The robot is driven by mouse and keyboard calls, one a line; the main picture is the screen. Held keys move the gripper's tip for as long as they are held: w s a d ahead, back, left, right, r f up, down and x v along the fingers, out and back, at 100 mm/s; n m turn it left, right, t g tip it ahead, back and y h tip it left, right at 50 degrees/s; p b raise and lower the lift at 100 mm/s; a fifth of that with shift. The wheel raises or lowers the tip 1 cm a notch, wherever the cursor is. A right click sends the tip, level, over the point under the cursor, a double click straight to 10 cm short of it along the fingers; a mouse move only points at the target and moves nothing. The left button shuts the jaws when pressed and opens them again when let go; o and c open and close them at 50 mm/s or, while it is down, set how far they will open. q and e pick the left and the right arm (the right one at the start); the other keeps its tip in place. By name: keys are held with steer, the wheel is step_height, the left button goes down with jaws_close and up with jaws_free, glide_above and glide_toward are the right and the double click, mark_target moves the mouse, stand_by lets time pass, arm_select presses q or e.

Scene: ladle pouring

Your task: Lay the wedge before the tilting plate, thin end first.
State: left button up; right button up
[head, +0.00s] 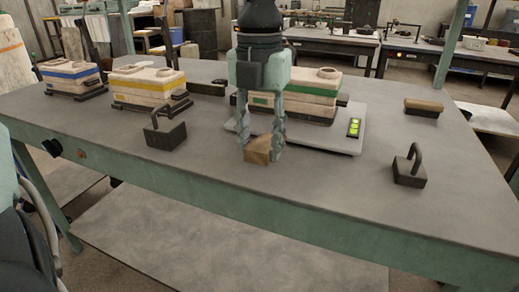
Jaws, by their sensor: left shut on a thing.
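A brown wooden wedge (257,150) is between the fingertips of my left gripper (262,146), which points straight down and is shut on it. I cannot tell whether the wedge touches the table or hangs just above it, nor which way its thin end faces. Right behind it is a light grey plate (318,143) with a green-lit display (353,128) at its right end. A sand-coloured mould box with a green stripe (315,94) stands on the plate, partly hidden by my gripper. My right gripper is not in view.
Mould boxes with a yellow stripe (147,86) and a blue stripe (70,77) stand at the left. Dark handled weights stand left (166,134) and right (409,170). A wooden-handled tool (423,107) lies at the right. The table's front (280,195) is clear.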

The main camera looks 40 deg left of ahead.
arm_select(q)
step_height(320, 180, down, 2)
steer(key=shift+f, duration=0.1)
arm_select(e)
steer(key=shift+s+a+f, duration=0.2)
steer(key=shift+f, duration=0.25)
arm_select(q)
steer(key=shift+f, duration=0.15)
steer(key=o, duration=0.8)
steer(key=shift+o, duration=1.8)
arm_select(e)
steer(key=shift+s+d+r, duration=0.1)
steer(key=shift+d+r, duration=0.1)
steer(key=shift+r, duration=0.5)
